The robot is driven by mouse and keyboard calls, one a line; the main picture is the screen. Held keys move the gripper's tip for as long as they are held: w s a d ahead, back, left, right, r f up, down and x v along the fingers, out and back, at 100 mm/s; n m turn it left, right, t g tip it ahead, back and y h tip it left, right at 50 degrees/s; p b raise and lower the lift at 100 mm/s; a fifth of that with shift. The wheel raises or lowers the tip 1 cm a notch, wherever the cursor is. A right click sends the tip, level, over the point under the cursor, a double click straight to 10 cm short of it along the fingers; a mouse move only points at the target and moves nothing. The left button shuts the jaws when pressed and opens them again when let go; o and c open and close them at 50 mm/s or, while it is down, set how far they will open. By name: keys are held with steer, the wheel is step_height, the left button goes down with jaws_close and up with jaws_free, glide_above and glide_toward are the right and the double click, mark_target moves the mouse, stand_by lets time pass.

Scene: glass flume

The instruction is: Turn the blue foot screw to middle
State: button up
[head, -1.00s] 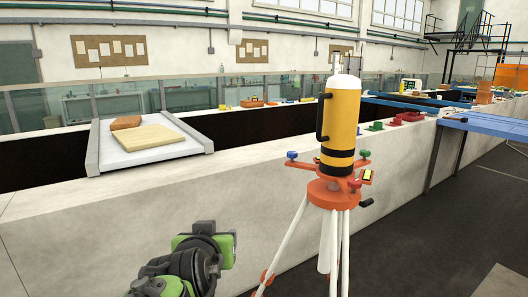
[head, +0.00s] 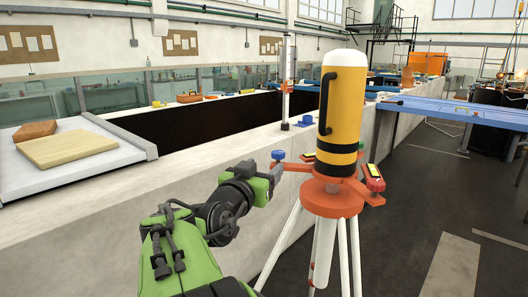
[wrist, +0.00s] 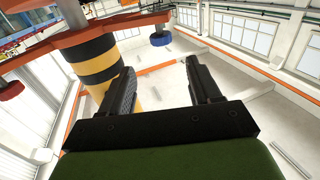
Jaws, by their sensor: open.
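The blue foot screw (head: 278,155) sits on the left arm of the orange tripod head (head: 332,196), beside the yellow cylinder with black bands (head: 343,105). My gripper (head: 274,172) is just below and left of it in the head view. In the wrist view the blue foot screw (wrist: 160,39) shows beyond the fingertips, between their lines, with a gap to them. My gripper (wrist: 160,66) is open with nothing between its fingers. The fingertips are hard to make out in the head view. A red foot screw (head: 374,184) sits on the right arm.
White tripod legs (head: 283,244) spread below the head. The flume's pale wall (head: 180,175) runs close behind. A flat board (head: 65,149) and a brown block (head: 36,131) lie on a white platform at left. The floor at right is largely clear.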

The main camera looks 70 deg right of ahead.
mark_target(277, 155)
steer(key=d, duration=0.7)
steer(key=d+p, duration=0.1)
steer(key=d, duration=0.3)
steer(key=shift+s+d, duration=0.3)
steer(key=shift+d, duration=0.05)
steer(key=shift+c, duration=0.4)
steer(key=c, duration=0.9)
steer(key=shift+n+t, duration=0.4)
